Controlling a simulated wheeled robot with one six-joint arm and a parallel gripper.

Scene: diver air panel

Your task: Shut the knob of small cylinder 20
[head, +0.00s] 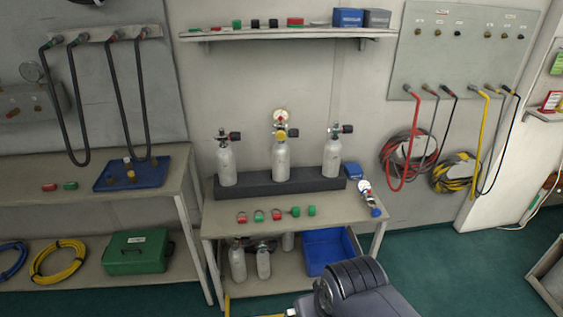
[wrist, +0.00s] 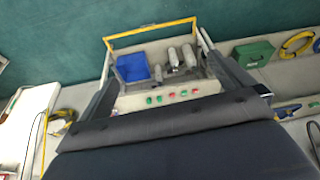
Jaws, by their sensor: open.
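Three small white cylinders stand upright in a dark rack (head: 258,187) on the small table: a left one (head: 227,165), a middle one (head: 281,162) and a right one (head: 332,158). Each has a valve with a dark side knob: left knob (head: 235,136), middle knob (head: 294,133), right knob (head: 347,129). The middle one also carries a gauge (head: 280,115) and a yellow part. No number is legible, so I cannot tell which is 20. My gripper (wrist: 163,78) is open and empty in the wrist view, its dark fingers wide apart, away from the cylinders.
Red and green caps (head: 277,215) lie along the table's front. A gauge fitting (head: 366,190) lies at its right end. Below are more cylinders (head: 263,262) and a blue bin (head: 327,250). A shelf (head: 270,34) hangs above; hoses (head: 402,150) hang right.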

